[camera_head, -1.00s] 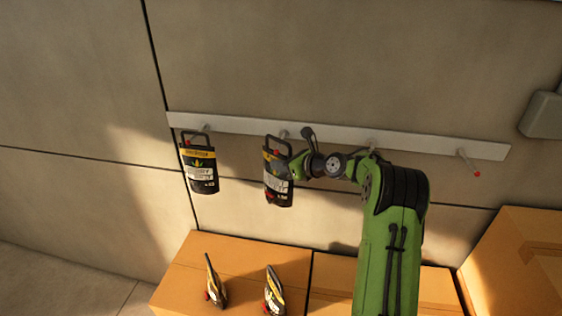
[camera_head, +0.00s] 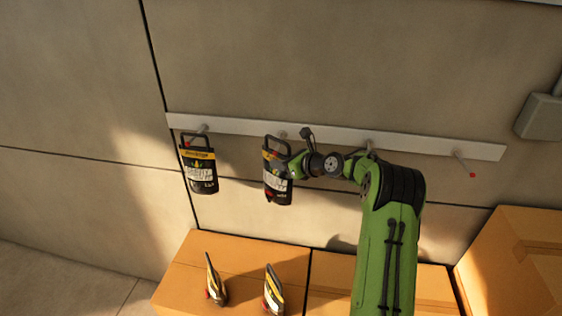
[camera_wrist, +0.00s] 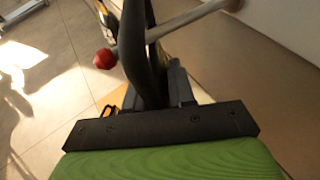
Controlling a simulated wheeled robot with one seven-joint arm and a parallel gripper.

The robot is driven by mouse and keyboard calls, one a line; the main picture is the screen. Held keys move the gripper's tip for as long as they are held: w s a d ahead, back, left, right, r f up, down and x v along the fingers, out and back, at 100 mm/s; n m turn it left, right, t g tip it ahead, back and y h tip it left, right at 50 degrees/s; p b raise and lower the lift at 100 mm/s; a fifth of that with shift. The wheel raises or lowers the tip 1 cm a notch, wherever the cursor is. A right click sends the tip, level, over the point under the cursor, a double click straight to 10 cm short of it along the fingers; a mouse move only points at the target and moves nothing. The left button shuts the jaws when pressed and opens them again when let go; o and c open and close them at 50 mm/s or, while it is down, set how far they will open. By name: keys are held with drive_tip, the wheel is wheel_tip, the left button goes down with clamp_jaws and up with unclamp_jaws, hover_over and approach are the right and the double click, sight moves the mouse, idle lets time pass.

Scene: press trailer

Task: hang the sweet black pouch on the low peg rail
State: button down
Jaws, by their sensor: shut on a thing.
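A black pouch (camera_head: 276,186) with a yellow band and a stiff loop handle hangs upright at the second peg from the left of the low peg rail (camera_head: 335,134). My gripper (camera_head: 293,168) is shut on this pouch, near its upper right side. In the wrist view the dark handle (camera_wrist: 137,45) stands at the red-tipped peg (camera_wrist: 180,22), with the red tip showing to its left. The loop appears to be around the peg, but my gripper hides part of it. The flavour lettering is too small to read.
A similar black pouch (camera_head: 200,171) hangs on the leftmost peg. Two more pouches, one at the left (camera_head: 215,282) and one at the right (camera_head: 273,292), stand on a cardboard box (camera_head: 245,262). The rightmost peg (camera_head: 464,162) is bare. A grey wall box (camera_head: 540,117) is at right.

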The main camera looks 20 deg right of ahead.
drive_tip(key=shift+w+d+f, duration=0.25)
drive_tip(key=shift+w+f, duration=0.2)
drive_tip(key=shift+f, duration=0.2)
idle(0.5)
idle(0.4)
drive_tip(key=c, duration=0.9)
unclamp_jaws()
drive_tip(key=shift+s, duration=0.1)
drive_tip(key=shift+o, duration=0.2)
drive_tip(key=shift+f, duration=0.3)
drive_tip(key=b+v, duration=0.2)
drive_tip(key=v, duration=1.4)
drive_tip(key=s+a+n+g+h+b, duration=0.2)
drive_tip(key=s+a+n+g, duration=0.15)
drive_tip(key=a+n, duration=0.5)
drive_tip(key=s+a+n+g+h+b, duration=0.1)
drive_tip(key=s+a+n+g+b, duration=0.1)
drive_tip(key=s+a+n, duration=0.45)
drive_tip(key=s+a+f+n+h+b, duration=0.1)
drive_tip(key=s+a+f+n, duration=0.1)
drive_tip(key=s+n, duration=0.6)
drive_tip(key=s+a+f+n+h+b, duration=0.1)
drive_tip(key=s+a+f+n, duration=0.2)
drive_tip(key=s+n, duration=0.4)
drive_tip(key=s+g, duration=0.1)
drive_tip(key=s, duration=0.4)
drive_tip(key=shift+s+a+f+n+h+b, duration=0.2)
drive_tip(key=shift+s+a+n+h+b, duration=0.1)
drive_tip(key=shift+n+h+b, duration=0.1)
